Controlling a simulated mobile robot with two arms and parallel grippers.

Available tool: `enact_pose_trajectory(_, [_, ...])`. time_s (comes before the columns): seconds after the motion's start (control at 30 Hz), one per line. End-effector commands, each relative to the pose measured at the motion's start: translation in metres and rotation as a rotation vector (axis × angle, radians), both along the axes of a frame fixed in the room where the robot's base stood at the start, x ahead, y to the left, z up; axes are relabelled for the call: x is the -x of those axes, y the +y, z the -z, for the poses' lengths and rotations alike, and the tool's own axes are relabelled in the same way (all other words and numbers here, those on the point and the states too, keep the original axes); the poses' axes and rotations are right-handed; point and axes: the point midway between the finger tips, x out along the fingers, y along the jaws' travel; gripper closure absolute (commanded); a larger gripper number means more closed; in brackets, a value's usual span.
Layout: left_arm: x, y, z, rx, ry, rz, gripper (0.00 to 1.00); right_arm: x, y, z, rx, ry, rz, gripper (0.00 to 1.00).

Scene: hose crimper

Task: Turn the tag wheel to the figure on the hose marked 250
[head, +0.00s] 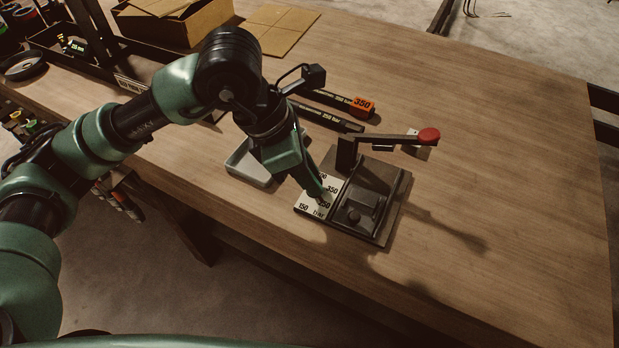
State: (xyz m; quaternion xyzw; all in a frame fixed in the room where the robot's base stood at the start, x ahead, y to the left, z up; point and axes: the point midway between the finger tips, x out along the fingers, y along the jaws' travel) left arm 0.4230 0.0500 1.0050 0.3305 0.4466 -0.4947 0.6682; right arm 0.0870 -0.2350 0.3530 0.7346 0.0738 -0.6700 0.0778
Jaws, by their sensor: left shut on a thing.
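The crimper's dark base plate (388,230) stands on the bench, with a white dial plate (304,201) at its left. The figures 350, 250 and 150 show on the dial plate. My left gripper (319,190) comes down onto this plate with its fingers shut, on what appears to be the tag wheel. The gripper hides most of the wheel, so its setting cannot be read. A black hose (327,117) lies behind the crimper; its small print seems to read 250 bar. My right gripper is not in view.
A second black hose (325,97) has an orange tag (362,107) reading 350. The crimper's lever ends in a red knob (428,136) sticking out to the right. A grey tray (240,162) stands left of the crimper. The bench's right side is clear.

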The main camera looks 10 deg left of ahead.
Motion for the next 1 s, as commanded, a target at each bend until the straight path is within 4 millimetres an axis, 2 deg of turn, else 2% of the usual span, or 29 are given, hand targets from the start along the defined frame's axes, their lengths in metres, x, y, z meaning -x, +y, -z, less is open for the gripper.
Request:
enact_pose_trajectory(0.57, [-0.0005,0.0,-0.0017,0.001,-0.003,-0.035,1.0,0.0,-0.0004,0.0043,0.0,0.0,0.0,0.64])
enact_pose_trajectory(0.6, [-0.0006,-0.0001,-0.0017,0.001,-0.003,-0.035,0.7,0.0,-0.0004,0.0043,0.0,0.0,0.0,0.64])
enact_pose_trajectory(0.67, [-0.0005,0.0,-0.0016,0.001,-0.003,-0.035,0.53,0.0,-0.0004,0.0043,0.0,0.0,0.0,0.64])
enact_pose_trajectory(1.0, [0.0,0.0006,-0.0021,0.001,-0.001,-0.034,0.53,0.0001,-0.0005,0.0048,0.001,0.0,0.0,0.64])
